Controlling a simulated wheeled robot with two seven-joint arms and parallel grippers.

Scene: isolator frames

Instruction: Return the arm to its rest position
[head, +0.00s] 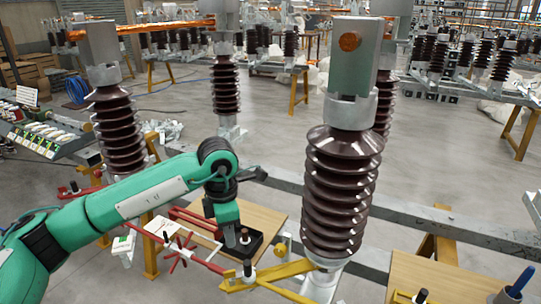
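My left arm (130,198) is green and comes in from the lower left. It bends at a dark elbow joint and its last links point down towards a wooden board. My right arm and gripper are not in view.
A large brown ribbed insulator (340,190) stands close on the right; another (118,130) stands behind my arm at left. Red bars with a cross-shaped handle (178,251) and a yellow bracket (270,274) lie low near the wooden board (262,218). A grey rail (450,228) runs behind.

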